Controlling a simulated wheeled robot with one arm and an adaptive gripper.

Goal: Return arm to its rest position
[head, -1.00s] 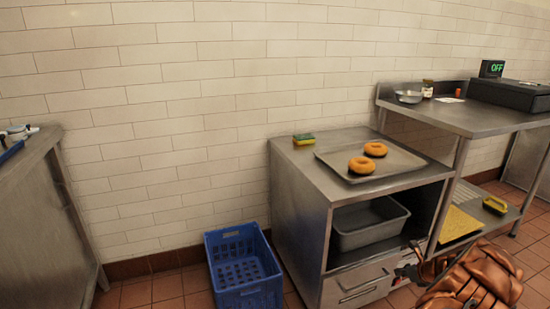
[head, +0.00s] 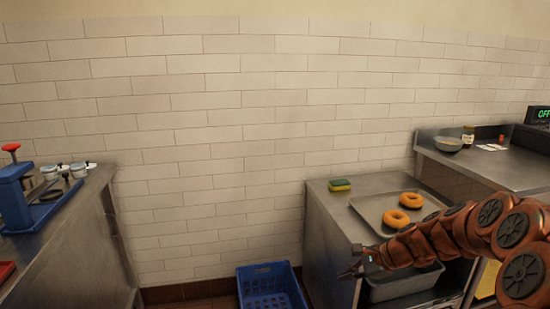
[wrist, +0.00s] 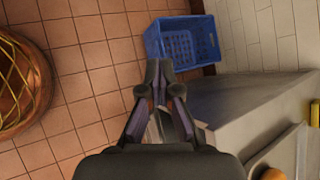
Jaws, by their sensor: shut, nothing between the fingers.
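My copper-coloured arm reaches in from the right in the head view. My gripper (head: 353,272) is at its left end, in front of the steel cabinet (head: 328,225) and near its front left edge. In the wrist view my gripper (wrist: 159,68) has its fingertips together with nothing between them. It hangs over the tiled floor beside the cabinet's steel top (wrist: 245,100).
Two bagels (head: 397,219) lie on a metal tray (head: 370,205), and a sponge (head: 340,185) sits behind. A blue crate (head: 268,288) stands on the floor left of the cabinet. A blue press (head: 18,195) stands on the left counter. A metal pan (head: 405,285) is below.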

